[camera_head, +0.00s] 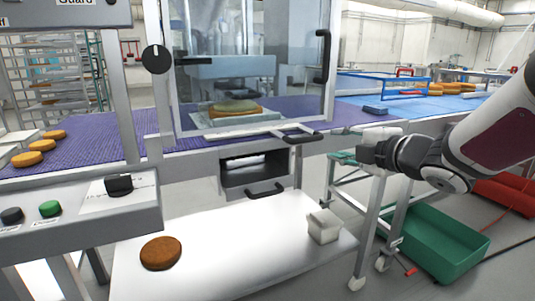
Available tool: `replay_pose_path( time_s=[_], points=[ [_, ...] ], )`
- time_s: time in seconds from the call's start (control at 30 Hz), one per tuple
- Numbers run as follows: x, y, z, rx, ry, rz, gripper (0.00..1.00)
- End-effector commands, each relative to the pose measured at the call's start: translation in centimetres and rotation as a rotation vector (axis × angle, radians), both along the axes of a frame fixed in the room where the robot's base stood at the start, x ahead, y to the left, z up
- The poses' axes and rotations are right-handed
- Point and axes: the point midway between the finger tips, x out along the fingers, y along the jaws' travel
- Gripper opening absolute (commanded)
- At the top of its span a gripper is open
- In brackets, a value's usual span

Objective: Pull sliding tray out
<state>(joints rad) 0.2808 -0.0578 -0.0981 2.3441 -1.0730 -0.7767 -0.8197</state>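A filled round (235,107) sits on a pale block inside the press, behind the clear panel. Below the belt is a dark drawer-like box (254,173) with a black handle (265,188); which of the two is the sliding tray I cannot tell for sure. My gripper (369,149) comes in from the right, pointing left, apart from both handles. Its fingers overlap in this view, so their opening is unclear.
A white lower table (215,250) carries a brown round (160,253) and a small white container (324,226). A control panel (75,215) stands at left. A green crate (445,240) and a wheeled frame (370,215) are below my arm. Purple belt (95,140) runs behind.

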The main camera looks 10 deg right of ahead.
Motion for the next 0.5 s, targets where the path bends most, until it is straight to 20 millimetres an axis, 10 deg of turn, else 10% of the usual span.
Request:
replay_pose_path(
  time_s=[0.5],
  points=[
    [6.3, 2.2, -1.9, -0.005, -0.005, 0.015, 0.34]
  ],
)
